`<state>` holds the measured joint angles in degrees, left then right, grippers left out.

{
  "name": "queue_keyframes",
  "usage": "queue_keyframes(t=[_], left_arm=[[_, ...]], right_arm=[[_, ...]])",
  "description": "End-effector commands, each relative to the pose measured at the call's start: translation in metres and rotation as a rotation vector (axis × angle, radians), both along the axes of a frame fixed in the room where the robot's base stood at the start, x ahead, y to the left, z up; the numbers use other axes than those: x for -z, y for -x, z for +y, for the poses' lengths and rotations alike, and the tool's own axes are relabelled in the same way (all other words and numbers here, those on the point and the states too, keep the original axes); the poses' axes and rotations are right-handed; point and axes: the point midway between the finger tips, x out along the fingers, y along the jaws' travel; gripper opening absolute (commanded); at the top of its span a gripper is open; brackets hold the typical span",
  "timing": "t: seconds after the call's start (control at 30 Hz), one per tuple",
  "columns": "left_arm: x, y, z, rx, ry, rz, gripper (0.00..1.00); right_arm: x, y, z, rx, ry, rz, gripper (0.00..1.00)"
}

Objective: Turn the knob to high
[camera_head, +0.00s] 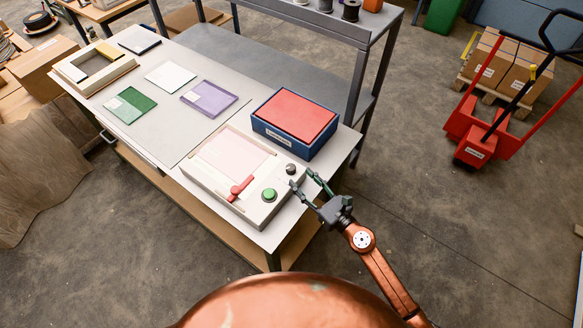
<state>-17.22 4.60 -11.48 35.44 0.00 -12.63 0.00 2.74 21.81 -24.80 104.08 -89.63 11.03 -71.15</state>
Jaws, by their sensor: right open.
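The press (200,183) is a cream box near the front right end of the table. It has a pale pink plate on top, a red lever (239,188), a green button (269,195) and a small dark knob (291,169) at its right edge. The knob's marking is too small to read. My right gripper (303,182) is open at the right edge of the press, its fingertips just beside the knob. I cannot tell whether a finger touches it. My left gripper is not in view.
A blue box with a red top (297,116) stands right behind the press, close to the knob. Purple (209,98), green (130,105) and white (170,77) sheets lie on the table (150,140). A grey shelf (270,55) stands behind. A red pallet jack (475,145) is at right.

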Motion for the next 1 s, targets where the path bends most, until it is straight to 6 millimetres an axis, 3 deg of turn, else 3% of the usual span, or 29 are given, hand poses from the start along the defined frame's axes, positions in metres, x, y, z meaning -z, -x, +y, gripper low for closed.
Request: queue_keyframes(t=[0.4, 0.8, 1.0], left_arm=[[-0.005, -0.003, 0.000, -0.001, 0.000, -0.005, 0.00], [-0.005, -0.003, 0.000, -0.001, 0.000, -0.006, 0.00], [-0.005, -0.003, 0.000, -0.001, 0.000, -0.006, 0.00]], right_arm=[[-0.001, -0.047, 0.037, 0.003, -0.005, 0.003, 0.43], [0.000, -0.053, 0.042, 0.004, -0.006, 0.005, 0.43], [0.000, -0.053, 0.042, 0.004, -0.006, 0.005, 0.29]])
